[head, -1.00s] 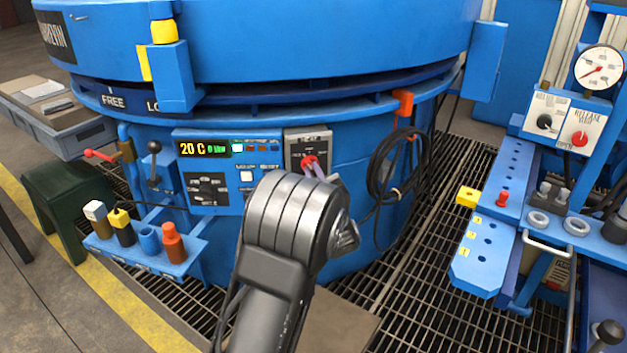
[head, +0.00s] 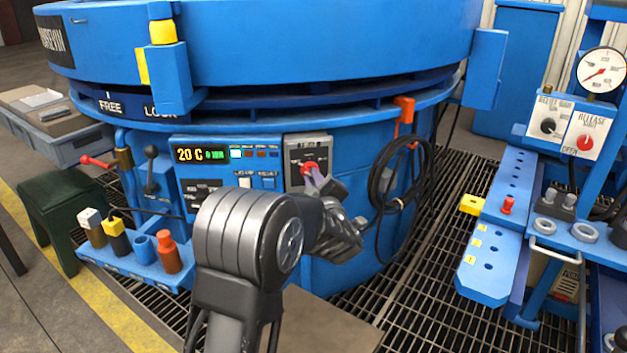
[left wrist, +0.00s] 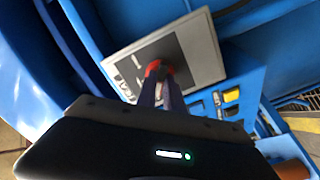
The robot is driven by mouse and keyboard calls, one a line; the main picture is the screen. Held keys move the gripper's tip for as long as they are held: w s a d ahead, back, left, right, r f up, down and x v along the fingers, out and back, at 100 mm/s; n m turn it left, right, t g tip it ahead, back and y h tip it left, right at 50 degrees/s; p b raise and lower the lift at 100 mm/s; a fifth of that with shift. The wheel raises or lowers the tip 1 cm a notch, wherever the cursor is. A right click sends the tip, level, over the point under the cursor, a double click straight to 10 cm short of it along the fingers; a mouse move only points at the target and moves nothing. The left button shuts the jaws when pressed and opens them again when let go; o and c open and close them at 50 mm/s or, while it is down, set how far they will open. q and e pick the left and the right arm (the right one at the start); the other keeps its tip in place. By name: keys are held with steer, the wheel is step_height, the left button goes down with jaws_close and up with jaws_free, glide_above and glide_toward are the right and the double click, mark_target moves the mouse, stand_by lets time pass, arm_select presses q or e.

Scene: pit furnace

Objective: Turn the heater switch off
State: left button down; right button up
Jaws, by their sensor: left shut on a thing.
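The heater switch (head: 309,168) is a red knob on a grey plate with a dark face (head: 297,156), at the right of the furnace's control panel. My left gripper (head: 313,180) is at this knob, its purple-grey fingers shut on it. In the left wrist view the red knob (left wrist: 153,68) shows between the fingertips of the gripper (left wrist: 160,82), with the dark face behind it. The knob's exact angle is partly hidden by the fingers. The panel display (head: 202,154) reads 20 C, with a lit white button beside it. My right gripper is not in view.
A coiled black cable (head: 400,185) hangs right of the switch from an orange hook. A blue rack (head: 125,258) with several small items stands at lower left. A blue bench (head: 495,255) with valve knobs and a gauge stands at right. Floor grating lies between.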

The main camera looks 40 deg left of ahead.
arm_select(q)
steer(key=c, duration=1.5)
jaws_free()
steer(key=shift+o, duration=0.2)
steer(key=shift+s+d, duration=0.1)
steer(key=p+v, duration=0.2)
steer(key=v, duration=0.5)
steer(key=shift+s+d, duration=0.15)
steer(key=shift+d, duration=0.1)
